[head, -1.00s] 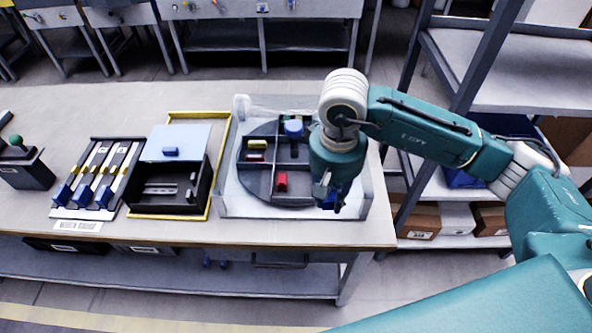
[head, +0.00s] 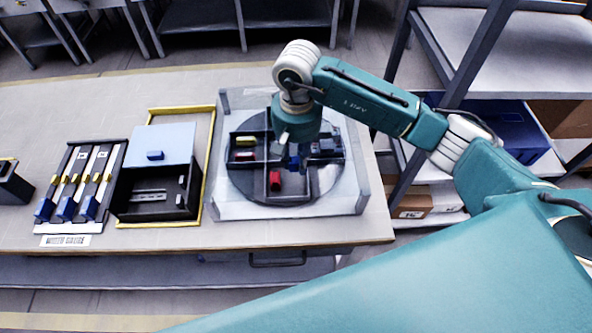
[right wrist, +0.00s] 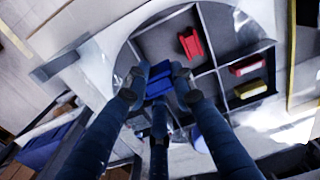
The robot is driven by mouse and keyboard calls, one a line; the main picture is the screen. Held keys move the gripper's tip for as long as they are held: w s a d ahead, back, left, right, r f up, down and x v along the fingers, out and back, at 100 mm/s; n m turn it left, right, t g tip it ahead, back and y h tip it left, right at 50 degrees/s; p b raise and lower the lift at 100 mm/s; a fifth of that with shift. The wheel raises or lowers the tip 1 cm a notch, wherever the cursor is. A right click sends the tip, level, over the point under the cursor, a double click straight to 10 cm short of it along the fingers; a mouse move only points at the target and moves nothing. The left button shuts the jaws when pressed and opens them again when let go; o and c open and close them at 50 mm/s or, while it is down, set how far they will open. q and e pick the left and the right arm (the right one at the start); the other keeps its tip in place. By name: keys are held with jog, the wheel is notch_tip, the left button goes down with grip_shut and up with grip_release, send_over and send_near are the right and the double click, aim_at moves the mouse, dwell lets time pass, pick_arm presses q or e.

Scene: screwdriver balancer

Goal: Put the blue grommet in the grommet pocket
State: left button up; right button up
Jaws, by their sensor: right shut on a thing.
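The blue grommet (right wrist: 158,82) is between the fingertips of my right gripper (right wrist: 156,92) in the right wrist view. In the head view the right gripper (head: 294,155) is over the round divided tray (head: 240,185), near its middle dividers, and a bit of blue shows at its fingertips. The gripper is shut on the grommet and hides part of it. I cannot tell whether the grommet touches the tray. Which compartment is the grommet pocket is not clear. My left gripper is not in view.
The tray sits in a pale square housing (head: 221,205). A red block (head: 274,180) and a yellow block (head: 246,141) lie in its compartments. To the left are a black bin (head: 125,200) with a pale blue lid and a rack with blue sliders (head: 67,209).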

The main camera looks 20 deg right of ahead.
aim_at(296, 183)
notch_tip(296, 183, down, 3)
notch_tip(296, 183, down, 4)
jog(key=shift+p, duration=0.85)
jog(key=shift+f, duration=0.25)
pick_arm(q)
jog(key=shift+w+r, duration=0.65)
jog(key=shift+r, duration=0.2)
pick_arm(e)
jog(key=o, duration=0.7)
jog(key=shift+o, duration=0.2)
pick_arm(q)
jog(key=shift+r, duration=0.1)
